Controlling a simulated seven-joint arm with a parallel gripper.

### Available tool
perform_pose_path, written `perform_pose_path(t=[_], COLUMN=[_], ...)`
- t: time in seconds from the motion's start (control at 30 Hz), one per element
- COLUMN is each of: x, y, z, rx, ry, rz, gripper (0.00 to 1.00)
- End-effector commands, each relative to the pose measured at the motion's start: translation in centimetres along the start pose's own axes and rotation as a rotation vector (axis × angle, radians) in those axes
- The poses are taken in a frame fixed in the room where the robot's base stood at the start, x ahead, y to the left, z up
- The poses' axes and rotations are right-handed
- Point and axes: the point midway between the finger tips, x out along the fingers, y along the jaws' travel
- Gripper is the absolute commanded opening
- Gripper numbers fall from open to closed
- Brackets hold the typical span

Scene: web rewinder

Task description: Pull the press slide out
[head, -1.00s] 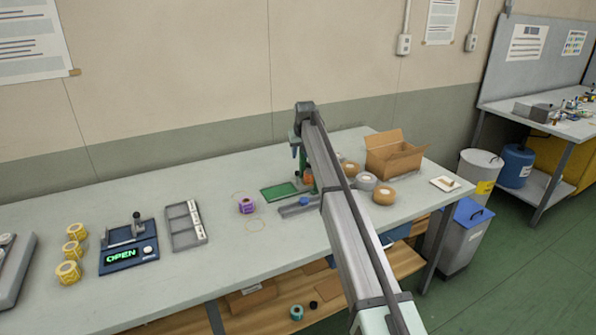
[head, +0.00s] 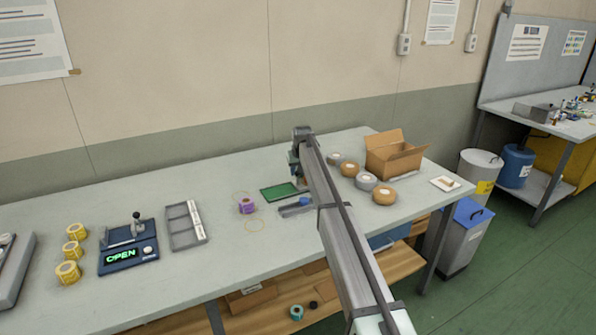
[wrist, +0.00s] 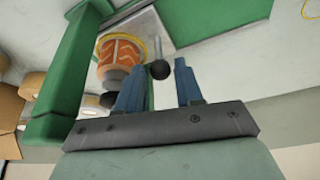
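My gripper (wrist: 158,72) is open, its two blue fingers pointing toward a black ball knob (wrist: 160,70) on a thin stem. The knob shows between the fingertips, nearer the left finger; I cannot tell whether they touch. The green press frame (wrist: 70,75) stands at the left of the wrist view, beside an orange-patterned roll (wrist: 117,54). In the head view my gripper (head: 297,172) is low over the press area, and my arm hides most of the press. A grey channel with a blue block (head: 303,202) lies in front; I cannot tell whether it is the slide.
A green mat (head: 279,192) and a purple roll (head: 246,206) lie left of the arm. Tan and grey rolls (head: 367,181) and an open carton (head: 394,155) stand close on the right. The bench between the purple roll and the grey tray (head: 186,226) is clear.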

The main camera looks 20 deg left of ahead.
Motion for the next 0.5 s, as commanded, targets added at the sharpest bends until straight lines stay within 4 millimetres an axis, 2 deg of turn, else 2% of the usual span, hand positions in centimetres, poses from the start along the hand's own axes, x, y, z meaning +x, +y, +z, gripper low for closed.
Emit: perform_pose_path(t=[0.13,0.5], x=[-0.02,-0.05], y=[0.00,0.01], z=[-0.01,-0.01], rx=[0.000,0.000], ry=[0.000,0.000], rz=[0.000,0.000], gripper=[0.36,0.00])
